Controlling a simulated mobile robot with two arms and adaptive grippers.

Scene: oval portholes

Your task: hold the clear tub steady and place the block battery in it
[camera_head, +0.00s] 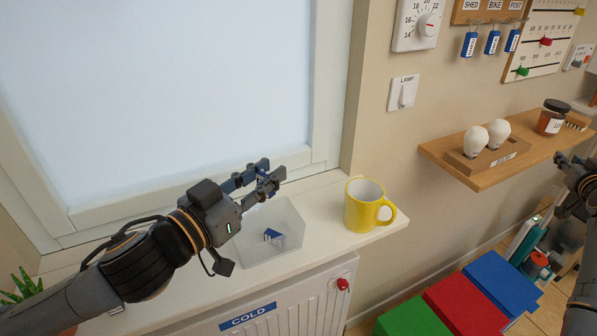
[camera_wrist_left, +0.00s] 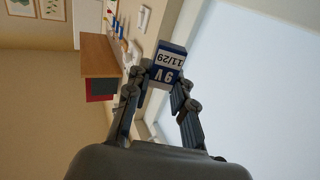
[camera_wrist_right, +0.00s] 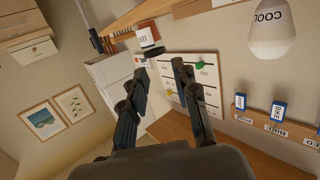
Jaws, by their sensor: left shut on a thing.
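The clear tub (camera_head: 291,238) stands on the white sill, with a small blue-and-white item (camera_head: 272,235) showing inside it. My left gripper (camera_head: 267,175) is above the tub. In the left wrist view it is shut on the block battery (camera_wrist_left: 166,68), a blue and white block marked 9V, held between the fingertips (camera_wrist_left: 160,92). In the head view the fingers largely hide the battery. My right gripper (camera_head: 566,162) is at the far right edge by the shelf, away from the tub. In the right wrist view it is open and empty (camera_wrist_right: 160,72).
A yellow mug (camera_head: 364,206) stands on the sill right of the tub. The window (camera_head: 170,90) is behind. A wooden shelf (camera_head: 500,152) with bulbs and a jar (camera_head: 551,118) juts from the wall near my right gripper. Green, red and blue boxes (camera_head: 465,305) are below right.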

